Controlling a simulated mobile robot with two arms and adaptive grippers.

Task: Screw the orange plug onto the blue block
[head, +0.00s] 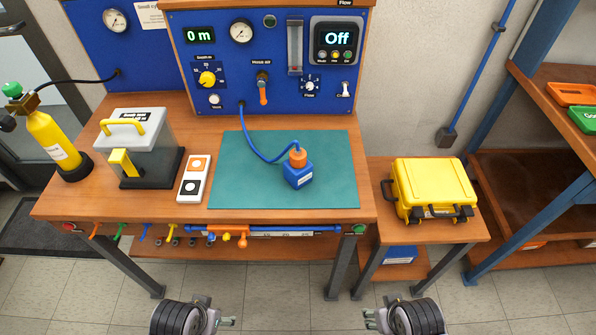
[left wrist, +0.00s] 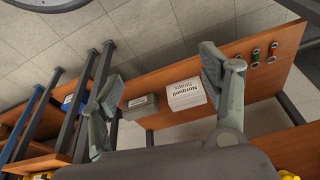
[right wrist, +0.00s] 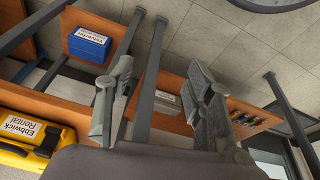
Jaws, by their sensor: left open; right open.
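The blue block (head: 298,177) stands upright on the green mat (head: 238,193) on the workbench. The orange plug (head: 298,157) sits on top of the block, with a blue hose (head: 258,153) running from it to the blue panel. I cannot tell whether the plug is screwed on or only resting there. My left gripper (head: 230,322) is open and empty in front of the bench, low at the bottom of the head view. My right gripper (head: 370,319) is open and empty, also in front of the bench. Both are well apart from the block and plug.
A yellow case (head: 433,188) stands on a small side table at the right. A clear box with a yellow handle (head: 144,147), a white two-button box (head: 194,178) and a yellow cylinder (head: 51,143) stand left of the mat. Tools hang along the bench's front edge.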

